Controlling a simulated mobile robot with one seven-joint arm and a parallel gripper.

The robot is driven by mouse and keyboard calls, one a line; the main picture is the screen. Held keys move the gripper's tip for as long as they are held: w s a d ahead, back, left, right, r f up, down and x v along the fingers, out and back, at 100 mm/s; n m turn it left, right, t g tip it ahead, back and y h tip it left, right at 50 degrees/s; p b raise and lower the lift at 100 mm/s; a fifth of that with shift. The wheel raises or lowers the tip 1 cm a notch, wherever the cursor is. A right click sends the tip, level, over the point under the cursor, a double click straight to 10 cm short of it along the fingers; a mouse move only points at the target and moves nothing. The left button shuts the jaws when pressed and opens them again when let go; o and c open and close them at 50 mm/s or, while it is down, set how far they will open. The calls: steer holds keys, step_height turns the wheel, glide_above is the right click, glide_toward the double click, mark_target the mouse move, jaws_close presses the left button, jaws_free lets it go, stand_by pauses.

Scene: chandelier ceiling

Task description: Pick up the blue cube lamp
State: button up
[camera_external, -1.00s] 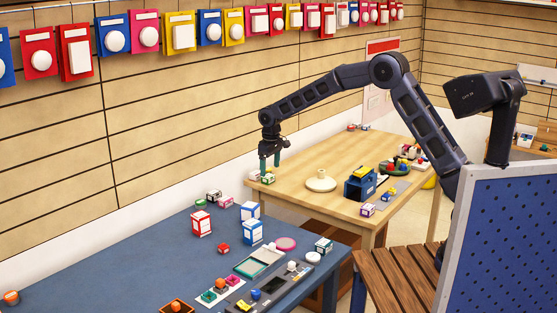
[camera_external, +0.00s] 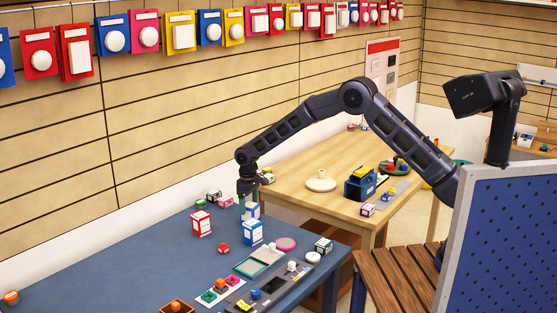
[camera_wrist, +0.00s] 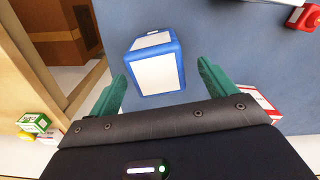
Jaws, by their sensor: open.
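In the wrist view my gripper (camera_wrist: 161,70) is open, with a green finger on each side of the picture. A single blue cube lamp (camera_wrist: 157,70) shows between and beyond the fingertips, with nothing gripped.
A red-edged cube lamp (camera_external: 201,223) stands left of the blue ones, and it is partly hidden in the wrist view (camera_wrist: 262,103). A small red block (camera_external: 223,248) lies in front. A pink disc (camera_external: 285,243) lies to the right. The wooden table (camera_external: 290,198) stands close behind.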

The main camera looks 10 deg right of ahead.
mark_target(250, 213)
steer(key=shift+d+f, duration=0.2)
steer(key=shift+f, duration=2.4)
steer(key=shift+w, duration=0.1)
steer(key=c, duration=1.2)
steer(key=shift+r, duration=0.15)
